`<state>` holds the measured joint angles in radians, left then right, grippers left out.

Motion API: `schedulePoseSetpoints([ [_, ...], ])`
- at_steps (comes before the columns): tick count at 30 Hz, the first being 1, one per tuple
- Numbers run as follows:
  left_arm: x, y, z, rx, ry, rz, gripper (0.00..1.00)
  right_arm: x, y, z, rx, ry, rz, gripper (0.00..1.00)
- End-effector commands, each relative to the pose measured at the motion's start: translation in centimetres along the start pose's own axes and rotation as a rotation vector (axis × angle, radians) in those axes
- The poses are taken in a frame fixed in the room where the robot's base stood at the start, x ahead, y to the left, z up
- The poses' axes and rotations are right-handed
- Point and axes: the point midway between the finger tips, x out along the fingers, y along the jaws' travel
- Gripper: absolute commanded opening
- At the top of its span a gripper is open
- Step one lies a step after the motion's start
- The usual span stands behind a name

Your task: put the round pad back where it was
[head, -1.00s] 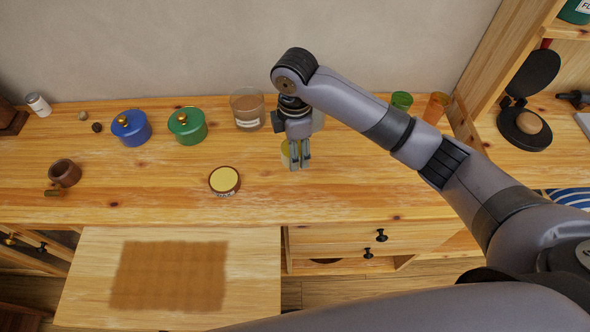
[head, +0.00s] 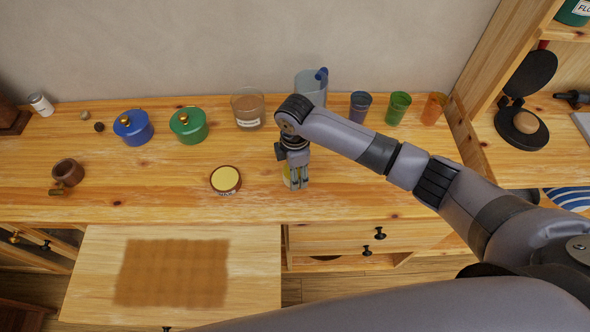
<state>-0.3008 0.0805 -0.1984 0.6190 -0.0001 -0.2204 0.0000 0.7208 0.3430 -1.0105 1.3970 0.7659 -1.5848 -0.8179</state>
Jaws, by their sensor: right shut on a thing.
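My right gripper (head: 297,186) points down over the middle of the worktop, right of a round brown tin with a yellow top (head: 226,180). It is shut on a yellowish thing, likely the round pad (head: 287,172). Only a thin edge of it shows at the left of the fingers; the rest is hidden behind them. I cannot tell whether it touches the worktop. My left gripper is not in view.
A blue pot (head: 133,128), a green pot (head: 188,126), a glass jar (head: 248,110) and a clear pitcher (head: 311,88) stand along the back. Several coloured cups stand right of them. A brown mug (head: 67,172) is at left. A pulled-out board (head: 255,285) has a brown square patch.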

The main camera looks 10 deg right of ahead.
Motion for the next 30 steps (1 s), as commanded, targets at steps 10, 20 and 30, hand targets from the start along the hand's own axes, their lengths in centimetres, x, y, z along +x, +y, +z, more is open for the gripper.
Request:
schedulePoseSetpoints([
  [10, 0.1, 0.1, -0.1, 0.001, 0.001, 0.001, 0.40, 0.3, 0.0, 0.0, 0.000, 0.000, -0.001, 0.64],
  [20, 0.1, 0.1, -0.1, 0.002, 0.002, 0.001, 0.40, 0.3, 0.0, 0.0, 0.000, 0.000, 0.000, 0.69],
  [30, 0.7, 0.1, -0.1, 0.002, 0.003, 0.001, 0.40, -3.8, 0.2, -0.1, -0.001, 0.002, 0.005, 0.69],
])
